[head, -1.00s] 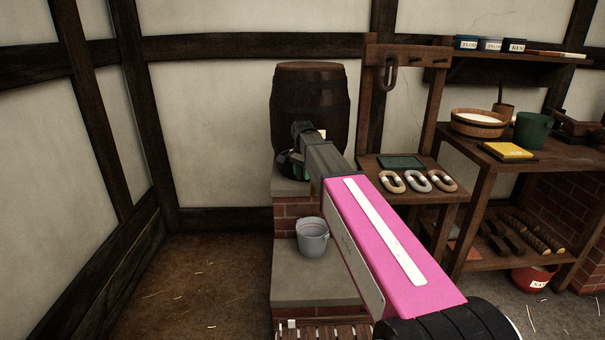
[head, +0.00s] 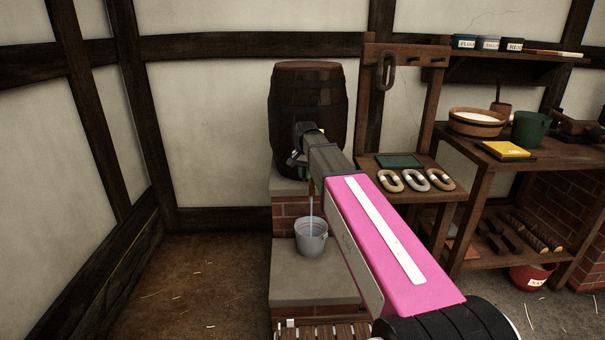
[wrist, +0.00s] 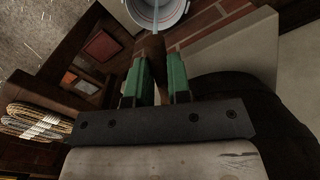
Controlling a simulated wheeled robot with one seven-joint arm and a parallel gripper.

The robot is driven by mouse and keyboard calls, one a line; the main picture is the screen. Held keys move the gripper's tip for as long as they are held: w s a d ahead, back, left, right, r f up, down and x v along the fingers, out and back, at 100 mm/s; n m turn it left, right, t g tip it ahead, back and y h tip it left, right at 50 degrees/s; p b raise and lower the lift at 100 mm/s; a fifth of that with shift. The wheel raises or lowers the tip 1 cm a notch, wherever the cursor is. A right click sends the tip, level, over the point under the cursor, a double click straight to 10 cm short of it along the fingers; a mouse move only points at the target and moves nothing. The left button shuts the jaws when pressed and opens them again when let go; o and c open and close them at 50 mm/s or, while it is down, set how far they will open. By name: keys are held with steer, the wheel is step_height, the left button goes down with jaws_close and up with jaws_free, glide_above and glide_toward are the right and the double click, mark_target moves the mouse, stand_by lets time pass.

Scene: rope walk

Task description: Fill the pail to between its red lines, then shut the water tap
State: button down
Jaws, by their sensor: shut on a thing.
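The pail (head: 311,240) stands upright on the low stone step below the barrel (head: 309,110). A thin stream of water (head: 311,203) falls from the tap area into it. The pail also shows at the top of the wrist view (wrist: 157,10), where the stream enters it. Its red lines and water level are too small to read. My gripper (wrist: 158,85) is shut on the tap at the barrel's front. Its green fingers stand on either side of a brown part in the wrist view. My gripper and arm hide most of the tap in the head view.
A stand with several rope-like rings (head: 416,181) is right of the barrel. Beyond it, a workbench (head: 520,158) holds a wooden bowl (head: 478,122), a green pot (head: 531,128) and a yellow block (head: 506,150). The floor at left is clear apart from straw.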

steer(key=shift+s+d+n, duration=0.1)
steer(key=shift+d+n, duration=0.15)
steer(key=shift+n, duration=0.25)
steer(key=c, duration=1.1)
jaws_free()
steer(key=shift+o, duration=0.2)
steer(key=shift+r, duration=0.1)
step_height(320, 180, up, 11)
steer(key=shift+f, duration=0.2)
